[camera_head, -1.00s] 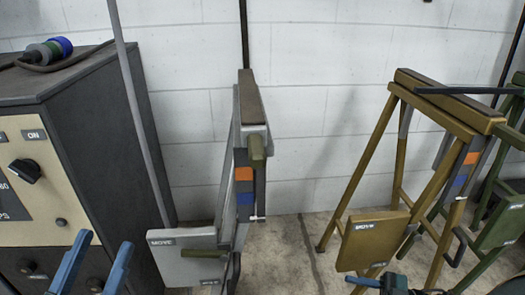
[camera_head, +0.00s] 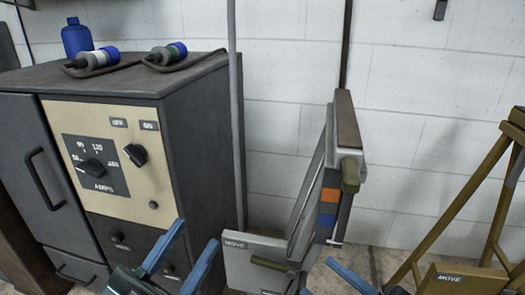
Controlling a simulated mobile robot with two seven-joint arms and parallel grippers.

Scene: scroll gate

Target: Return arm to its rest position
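My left gripper (camera_head: 196,232) shows at the bottom centre-left as two blue fingers pointing up and to the right. The fingers stand apart with nothing between them. They appear in front of the lower right of the grey cabinet. My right gripper (camera_head: 318,277) shows at the bottom edge, right of centre. One blue finger is clear and the tip of a second shows below it, set apart; nothing is seen between them. The rest of my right gripper is cut off by the frame edge.
A dark cabinet (camera_head: 190,140) with a dial panel stands left, with cable connectors on top. A grey folding frame (camera_head: 308,200) with a "MOVE" plate (camera_head: 255,262) stands at centre. A yellow-brown frame (camera_head: 480,215) stands right. A white block wall is behind.

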